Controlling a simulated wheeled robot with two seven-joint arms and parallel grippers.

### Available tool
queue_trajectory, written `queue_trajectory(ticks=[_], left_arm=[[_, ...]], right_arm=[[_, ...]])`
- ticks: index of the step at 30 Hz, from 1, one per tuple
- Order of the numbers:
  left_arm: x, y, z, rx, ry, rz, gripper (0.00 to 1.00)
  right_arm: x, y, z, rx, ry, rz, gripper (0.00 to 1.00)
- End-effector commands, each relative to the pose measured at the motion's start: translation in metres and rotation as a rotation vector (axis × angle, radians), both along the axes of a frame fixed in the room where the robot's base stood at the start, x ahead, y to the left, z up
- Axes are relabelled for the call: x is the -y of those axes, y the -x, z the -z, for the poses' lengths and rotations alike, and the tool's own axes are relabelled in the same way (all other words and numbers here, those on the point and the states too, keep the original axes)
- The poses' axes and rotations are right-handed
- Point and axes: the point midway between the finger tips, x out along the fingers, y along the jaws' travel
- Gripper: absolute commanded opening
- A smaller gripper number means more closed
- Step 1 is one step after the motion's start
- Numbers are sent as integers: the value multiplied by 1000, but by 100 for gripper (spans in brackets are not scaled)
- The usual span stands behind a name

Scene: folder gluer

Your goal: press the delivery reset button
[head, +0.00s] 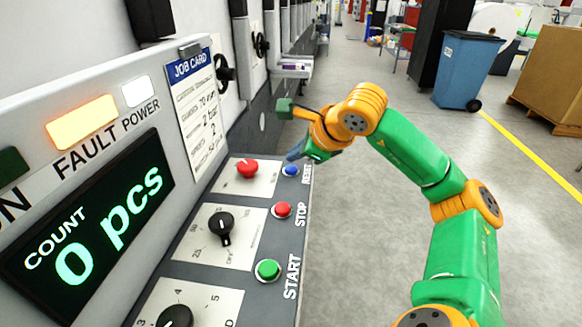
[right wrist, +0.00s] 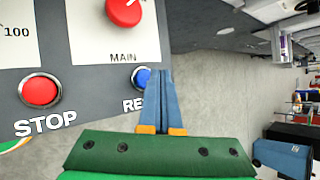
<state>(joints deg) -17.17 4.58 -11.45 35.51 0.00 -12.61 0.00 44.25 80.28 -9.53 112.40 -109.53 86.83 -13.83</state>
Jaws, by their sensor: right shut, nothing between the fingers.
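The blue reset button (head: 291,170) sits near the right edge of the sloping control panel, beside the RESET label. It also shows in the right wrist view (right wrist: 141,77), where my fingers cover part of its right side and of the label. My right gripper (head: 295,154) is shut and empty, its blue fingertips just beyond the button in the head view. In the right wrist view the closed fingertips (right wrist: 159,72) lie at the button's right edge. I cannot tell whether they touch it. My left gripper is not in view.
A red stop button (head: 283,210) and a green start button (head: 267,270) line the same panel edge. A red MAIN knob (head: 247,169) is left of the reset button. The fault lamp (head: 82,122) glows orange; the count display (head: 90,225) reads 0 pcs. Open floor lies right.

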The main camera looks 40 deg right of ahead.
Motion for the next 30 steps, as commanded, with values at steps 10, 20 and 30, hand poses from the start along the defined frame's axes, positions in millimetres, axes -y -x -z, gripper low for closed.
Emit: queue_trajectory(ticks=[10, 20, 30], left_arm=[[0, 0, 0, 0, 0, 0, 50], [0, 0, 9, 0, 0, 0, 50], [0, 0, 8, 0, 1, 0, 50]], right_arm=[[0, 0, 0, 0, 0, 0, 0], [0, 0, 9, 0, 1, -1, 0], [0, 0, 9, 0, 0, 0, 0]])
